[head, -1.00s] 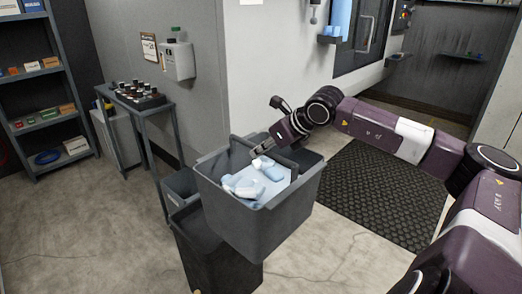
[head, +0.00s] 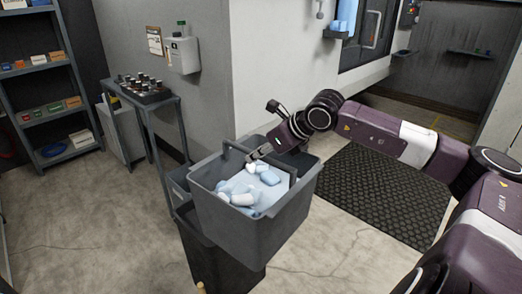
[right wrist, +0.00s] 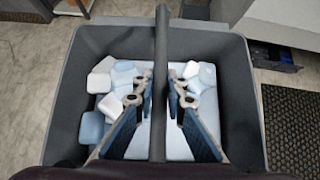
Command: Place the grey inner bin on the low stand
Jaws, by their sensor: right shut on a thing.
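The grey inner bin (head: 250,222) is an open tub with a bar handle, holding several pale blue and white rounded pieces. My right gripper (head: 254,156) is shut on its handle at the top; the right wrist view shows the handle (right wrist: 161,60) running between the fingers (right wrist: 160,98). The bin hangs roughly level above the floor, over or in front of a dark, taller bin (head: 215,262) that it partly hides. I cannot pick out the low stand for certain. My left gripper is not in view.
A narrow grey table (head: 168,101) with a tray of dark jars (head: 145,91) stands by the wall at left. A shelf unit (head: 62,125) is at far left. A black floor mat (head: 385,195) lies at right. Open concrete floor (head: 90,225) lies at front left.

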